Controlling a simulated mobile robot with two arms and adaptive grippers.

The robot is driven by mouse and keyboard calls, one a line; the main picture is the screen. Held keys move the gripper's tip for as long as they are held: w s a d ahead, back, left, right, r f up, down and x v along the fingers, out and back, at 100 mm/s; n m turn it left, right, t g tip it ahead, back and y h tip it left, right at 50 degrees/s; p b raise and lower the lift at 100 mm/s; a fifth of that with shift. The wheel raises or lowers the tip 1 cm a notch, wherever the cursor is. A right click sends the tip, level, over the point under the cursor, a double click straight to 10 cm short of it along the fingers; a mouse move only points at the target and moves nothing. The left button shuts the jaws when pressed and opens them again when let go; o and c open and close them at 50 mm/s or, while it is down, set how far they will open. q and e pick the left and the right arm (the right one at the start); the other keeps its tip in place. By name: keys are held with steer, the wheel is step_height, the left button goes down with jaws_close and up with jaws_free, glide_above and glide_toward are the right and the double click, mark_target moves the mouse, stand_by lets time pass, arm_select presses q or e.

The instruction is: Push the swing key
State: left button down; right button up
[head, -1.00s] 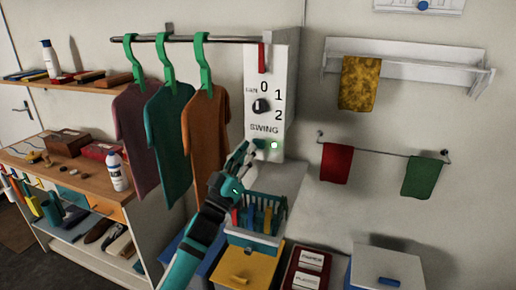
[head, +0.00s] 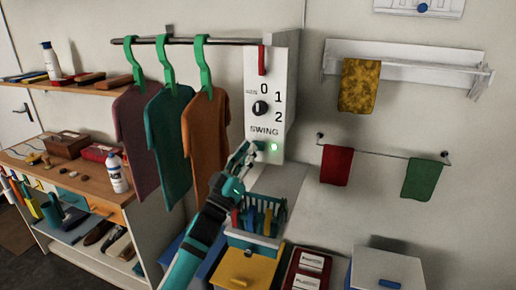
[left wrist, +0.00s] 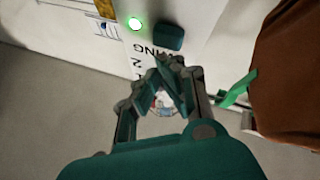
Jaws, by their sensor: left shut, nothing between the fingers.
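The white control box (head: 282,100) hangs on the wall and carries a black dial (head: 260,108) and the SWING label. The teal swing key (head: 259,146) is just under the label, beside a glowing green lamp (head: 274,147). In the left wrist view the key (left wrist: 168,37) shows just beyond the fingertips, with the lit lamp (left wrist: 136,24) to its left. My left gripper (head: 247,153) is shut and empty, close to the lower left of the key. In the wrist view its fingertips (left wrist: 170,65) look apart from the key. My right gripper is not in view.
Three garments on green hangers (head: 202,65) hang left of the box; the orange one (head: 205,135) is close to my left arm. A teal basket (head: 255,240) and a yellow bin (head: 245,268) stand below. The wall between box and towel rail is clear.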

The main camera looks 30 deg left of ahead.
arm_select(q)
steer(key=shift+w, duration=0.1)
stand_by(0.5)
steer(key=shift+w+a, duration=0.15)
steer(key=shift+w, duration=0.2)
steer(key=shift+w+a, duration=0.1)
steer(key=shift+w, duration=0.4)
stand_by(0.6)
steer(key=shift+s, duration=0.1)
steer(key=shift+s+d+p, duration=0.25)
steer(key=shift+s+p, duration=0.05)
steer(key=shift+s, duration=0.6)
steer(key=shift+s+d+p, duration=0.25)
steer(key=shift+s+p, duration=0.05)
steer(key=shift+s, duration=0.65)
steer(key=shift+s+d+p, duration=0.2)
steer(key=shift+s+p, duration=0.15)
steer(key=shift+s, duration=0.65)
steer(key=shift+s+d+p, duration=0.25)
steer(key=shift+s+p, duration=0.05)
steer(key=shift+s, duration=0.65)
